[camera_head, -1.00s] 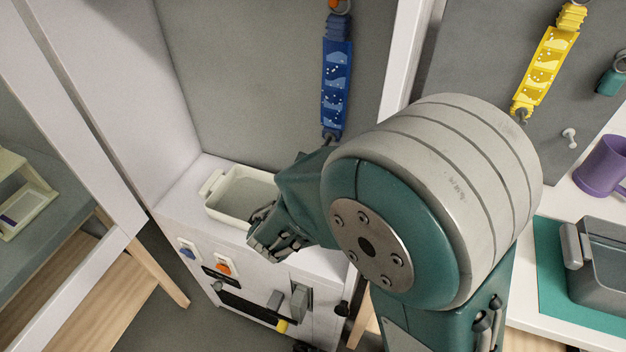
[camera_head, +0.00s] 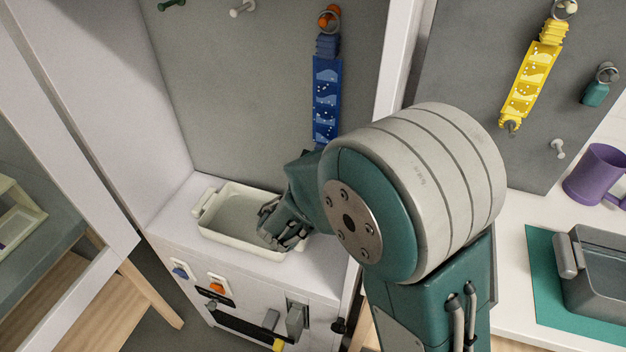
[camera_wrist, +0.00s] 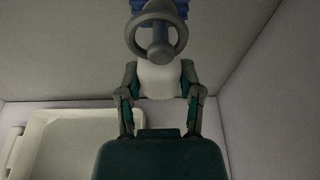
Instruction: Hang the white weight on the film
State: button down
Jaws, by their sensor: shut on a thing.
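In the wrist view my gripper (camera_wrist: 160,88) is shut on the white weight (camera_wrist: 159,77), one finger on each side. The weight's grey ring (camera_wrist: 129,38) stands above it, in front of the lower end of the blue film (camera_wrist: 157,5). A grey hook end shows within the ring's outline; I cannot tell whether the ring is threaded on it. In the head view the blue film (camera_head: 326,98) hangs on the back panel, its lower end hidden behind my arm. The weight is hidden there.
A pale tray (camera_head: 209,222) sits on the white cabinet ledge below the film. A yellow film (camera_head: 532,82) hangs on the right panel. A purple mug (camera_head: 594,174) and a grey tank (camera_head: 598,275) stand at the right. Pegs (camera_head: 243,8) project from the back panel.

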jog(key=shift+w+d, duration=0.15)
jog(key=shift+w, duration=0.1)
jog(key=shift+w+d+f, duration=0.1)
jog(key=shift+w+f, duration=0.05)
jog(key=shift+f, duration=0.2)
jog(key=shift+c, duration=0.9)
grip_release()
jog(key=shift+v, duration=2.3)
jog(key=v, duration=1.2)
